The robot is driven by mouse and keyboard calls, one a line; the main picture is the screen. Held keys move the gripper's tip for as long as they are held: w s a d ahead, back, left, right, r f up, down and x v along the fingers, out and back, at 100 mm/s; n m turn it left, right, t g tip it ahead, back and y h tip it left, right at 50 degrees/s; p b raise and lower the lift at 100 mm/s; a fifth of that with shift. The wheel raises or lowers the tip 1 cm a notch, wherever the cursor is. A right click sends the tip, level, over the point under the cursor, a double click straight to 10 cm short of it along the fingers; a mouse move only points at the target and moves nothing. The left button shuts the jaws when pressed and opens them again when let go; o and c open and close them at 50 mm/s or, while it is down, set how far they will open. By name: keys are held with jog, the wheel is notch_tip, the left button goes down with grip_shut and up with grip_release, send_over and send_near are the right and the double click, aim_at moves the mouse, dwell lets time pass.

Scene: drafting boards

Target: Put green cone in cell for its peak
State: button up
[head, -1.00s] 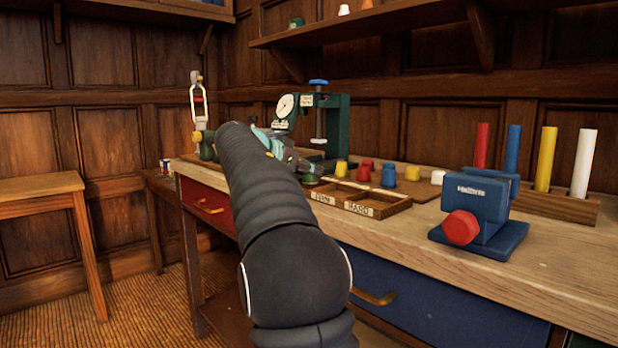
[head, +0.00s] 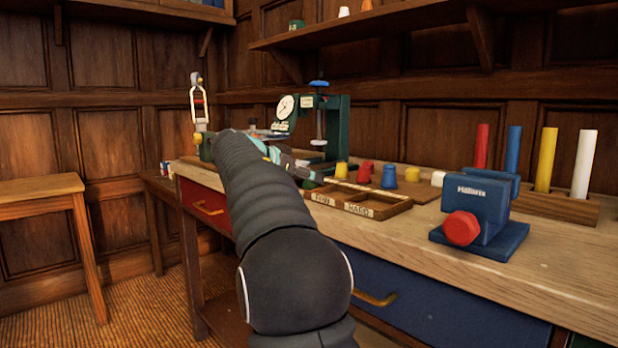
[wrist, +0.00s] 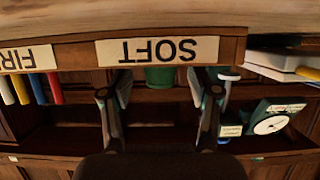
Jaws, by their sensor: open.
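A green piece (wrist: 160,77), likely the green cone, shows in the wrist view just past the tray wall, beside the SOFT label (wrist: 157,50); the wall hides part of it. The wrist view is upside down. My gripper (wrist: 158,90) is open, its two fingers apart on either side of the green piece in the picture. Whether they touch it I cannot tell. In the head view the wooden tray (head: 375,213) shows FIRM and HARD labels. My arm covers its left end, and no green cone is visible there.
Yellow, red and blue cones (head: 388,176) stand behind the tray. A green press with a dial (head: 338,125) stands at the back. A blue vise (head: 480,215) and a rack of coloured rods (head: 560,205) are at the right. The bench front right is clear.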

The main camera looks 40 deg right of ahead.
jog(key=v, duration=1.1)
jog(key=s+a+f+n+t+y, duration=0.2)
jog(key=s+a+f+n+y, duration=0.4)
jog(key=s+a+f, duration=0.6)
jog(key=s+a+f+n+t+y, duration=0.2)
jog(key=s+a+f+n+y, duration=0.5)
jog(key=s+a+f+n, duration=0.4)
jog(key=s+a+f, duration=0.2)
jog(key=s+f, duration=0.4)
jog(key=f, duration=0.2)
jog(key=shift+s+a+f+t+y, duration=0.2)
jog(key=shift+a+f+t+y, duration=0.05)
jog(key=shift+a+t+y, duration=0.05)
